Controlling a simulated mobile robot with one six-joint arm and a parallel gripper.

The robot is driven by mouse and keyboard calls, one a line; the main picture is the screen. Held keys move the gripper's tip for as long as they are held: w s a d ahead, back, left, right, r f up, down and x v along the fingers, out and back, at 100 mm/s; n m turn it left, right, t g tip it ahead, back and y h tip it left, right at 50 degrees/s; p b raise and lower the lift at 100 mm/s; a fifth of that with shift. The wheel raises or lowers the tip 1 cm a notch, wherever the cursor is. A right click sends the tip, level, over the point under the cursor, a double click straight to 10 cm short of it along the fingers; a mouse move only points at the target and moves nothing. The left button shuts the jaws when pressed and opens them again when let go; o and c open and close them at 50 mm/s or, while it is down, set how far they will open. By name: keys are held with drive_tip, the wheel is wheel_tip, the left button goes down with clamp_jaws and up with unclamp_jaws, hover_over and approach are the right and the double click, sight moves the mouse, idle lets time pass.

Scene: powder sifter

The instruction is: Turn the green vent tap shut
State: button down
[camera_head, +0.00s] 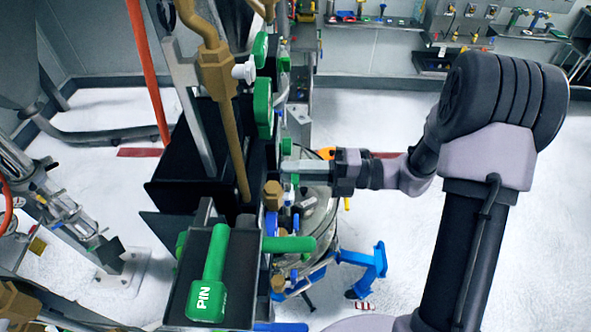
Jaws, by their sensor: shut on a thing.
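My gripper (300,166) reaches in from the right at the panel's right edge. Its fingers are shut on a small green part, which looks like the green vent tap (286,147). Only bits of that tap show above and below the fingers; the rest is hidden by the fingers and the panel edge. How far the tap is turned cannot be told.
Larger green handles (263,108) sit above my gripper on the panel. Below are a green handle marked PIN (212,275) and a green bar (292,244). Brown pipes (216,75) rise at the left. A blue stand (367,268) is below right.

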drive_tip(key=c, duration=1.3)
unclamp_jaws()
drive_tip(key=shift+d, duration=0.1)
drive_tip(key=d+b, duration=0.1)
drive_tip(key=d, duration=0.4)
drive_tip(key=s+d+b, duration=0.1)
drive_tip(key=d+b, duration=0.1)
drive_tip(key=d, duration=0.4)
drive_tip(key=d+b, duration=0.1)
drive_tip(key=d, duration=0.5)
drive_tip(key=shift+s+d+b, duration=0.15)
drive_tip(key=shift+s+b, duration=0.05)
drive_tip(key=shift+b, duration=0.1)
